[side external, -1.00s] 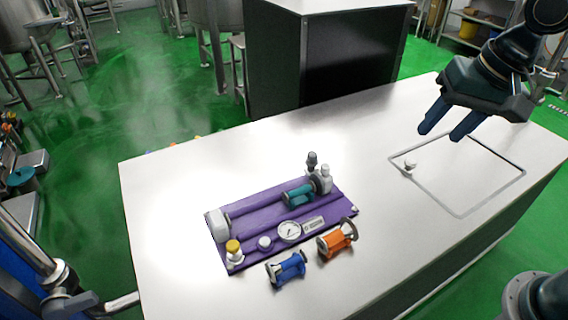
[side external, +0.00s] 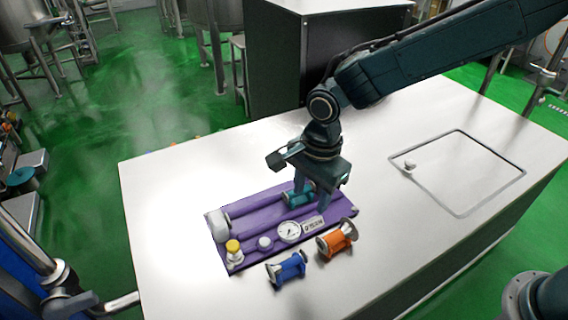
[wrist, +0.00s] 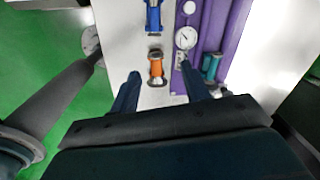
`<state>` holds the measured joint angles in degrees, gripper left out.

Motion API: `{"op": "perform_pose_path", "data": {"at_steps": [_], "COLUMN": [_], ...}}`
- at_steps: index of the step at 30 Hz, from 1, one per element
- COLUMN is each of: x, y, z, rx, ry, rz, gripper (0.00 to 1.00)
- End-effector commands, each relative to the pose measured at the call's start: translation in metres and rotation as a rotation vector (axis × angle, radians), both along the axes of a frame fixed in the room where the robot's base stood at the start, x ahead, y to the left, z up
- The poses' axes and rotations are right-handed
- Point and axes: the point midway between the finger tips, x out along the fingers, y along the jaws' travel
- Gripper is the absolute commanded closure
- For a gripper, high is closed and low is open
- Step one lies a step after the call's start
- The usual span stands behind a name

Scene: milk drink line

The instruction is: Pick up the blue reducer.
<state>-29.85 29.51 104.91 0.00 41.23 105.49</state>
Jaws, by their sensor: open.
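The blue reducer (side external: 286,269) lies on the white table just in front of the purple board, left of the orange reducer (side external: 336,239). In the wrist view the blue reducer (wrist: 153,16) is at the top, beyond the orange reducer (wrist: 156,68). My gripper (side external: 311,196) is open and empty above the right end of the purple board (side external: 262,206). In the wrist view its two fingers (wrist: 163,88) point toward the orange reducer, with the blue one farther out. The gripper is apart from the blue reducer.
The board carries a teal reducer (side external: 298,197), a gauge (side external: 289,231), a yellow-capped fitting (side external: 233,250) and a pipe. My gripper hides the board's far right corner. A square hatch (side external: 457,172) is at the table's right. The table's front left is clear.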

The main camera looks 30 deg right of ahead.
Motion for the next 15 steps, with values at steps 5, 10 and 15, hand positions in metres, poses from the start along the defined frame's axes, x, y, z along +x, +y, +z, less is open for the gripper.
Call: {"op": "perform_pose_path", "data": {"at_steps": [5,10,15], "x": [0.000,-0.001,-0.002], "y": [0.030,0.047,0.053], "z": [-0.045,-0.072,-0.081], "rx": [-0.016,-0.025,-0.029], "ry": [0.044,0.064,0.070], "rz": [-0.126,-0.211,-0.244], "gripper": [0.54,0.54,0.54]}}
